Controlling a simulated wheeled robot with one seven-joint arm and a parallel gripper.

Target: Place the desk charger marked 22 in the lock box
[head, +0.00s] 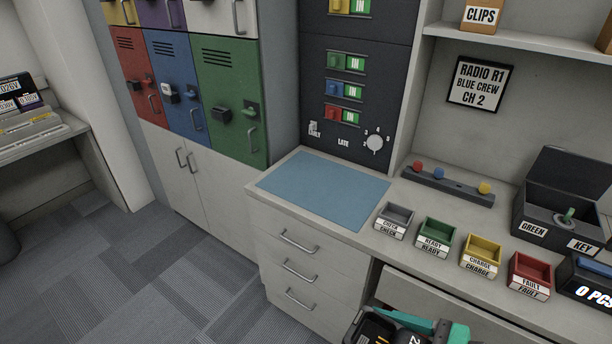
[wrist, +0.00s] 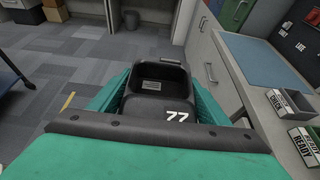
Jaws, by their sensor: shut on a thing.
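My gripper (head: 415,327) is at the bottom edge of the head view, in front of the counter drawers. Its teal fingers are shut on a black desk charger (wrist: 152,105) with an open pocket. The charger (head: 378,328) is cut off by the frame in the head view, where its white number looks like 22. In the wrist view the number looks like 77, with its lower edge close to the gripper's dark bar. A black box (head: 533,230) with a raised lid stands at the right of the counter, labelled GREEN KEY. A green-topped piece stands in it. No label reads lock box.
Small bins marked CHECK (head: 391,222), READY (head: 434,238), CHARGE (head: 478,252) and FAULT (head: 527,276) line the counter's front. A blue mat (head: 322,188) lies bare at left. A counter display (head: 590,284) reads 0 PCS. Coloured lockers (head: 176,92) stand at the back left.

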